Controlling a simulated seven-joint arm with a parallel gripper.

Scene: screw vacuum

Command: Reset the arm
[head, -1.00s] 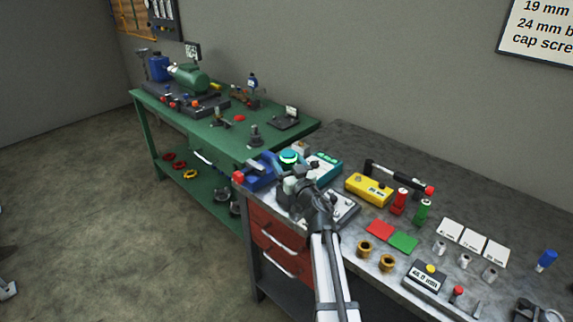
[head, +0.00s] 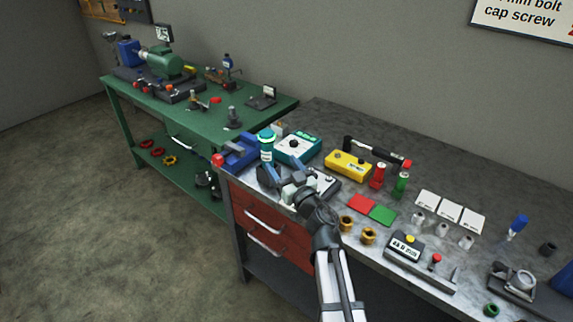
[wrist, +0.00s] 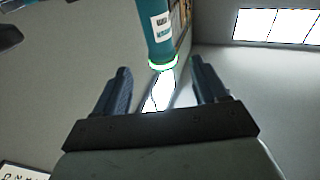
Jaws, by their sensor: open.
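My gripper (head: 283,172) is over the left end of the grey workbench, its fingers spread apart. In the wrist view my gripper (wrist: 160,85) shows two dark fingers with a gap between them. An upright teal cylinder (head: 267,143) with a pale label stands just beyond the fingers in the head view. It also shows in the wrist view (wrist: 160,28), with a bright ring and a white glowing part toward the gap. I cannot tell whether the fingers touch it. My arm partly hides the bench below.
A blue vise (head: 240,152), a teal box (head: 297,148) and a yellow box (head: 348,162) are close by. Red (head: 362,203) and green (head: 383,215) pads lie to the right, with brass fittings (head: 347,223). A green bench (head: 200,118) stands behind left.

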